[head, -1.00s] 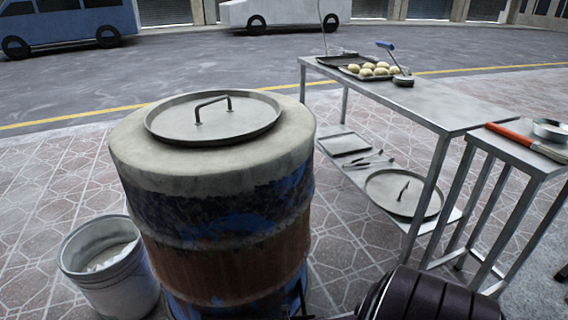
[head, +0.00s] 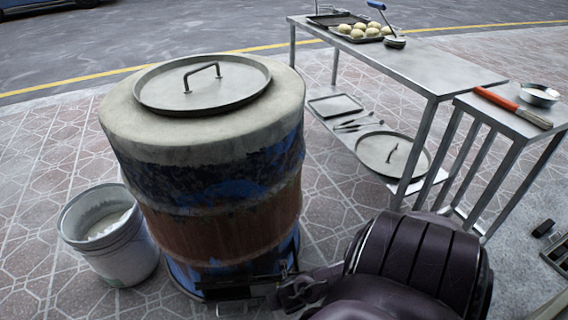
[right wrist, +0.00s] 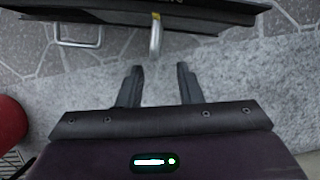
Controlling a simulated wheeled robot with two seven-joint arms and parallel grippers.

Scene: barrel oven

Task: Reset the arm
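My right arm comes in at the bottom right of the head view, with its hand low beside the foot of the barrel oven (head: 225,205). In the right wrist view my right gripper (right wrist: 160,86) has its two dark fingers apart, with only pale floor between them. A dark panel (right wrist: 100,14) with metal handles (right wrist: 156,36) lies just beyond the fingertips, apart from them. The barrel is upright, and its round lid (head: 204,88) with a bar handle sits on top. My left gripper is in neither view.
A white bucket (head: 108,238) stands left of the barrel. A metal table (head: 440,68) on the right holds a tray of dough balls (head: 366,32); its lower shelf bears another lid (head: 380,160). A side stand (head: 505,115) carries a red-handled brush (head: 500,100) and a bowl (head: 539,95).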

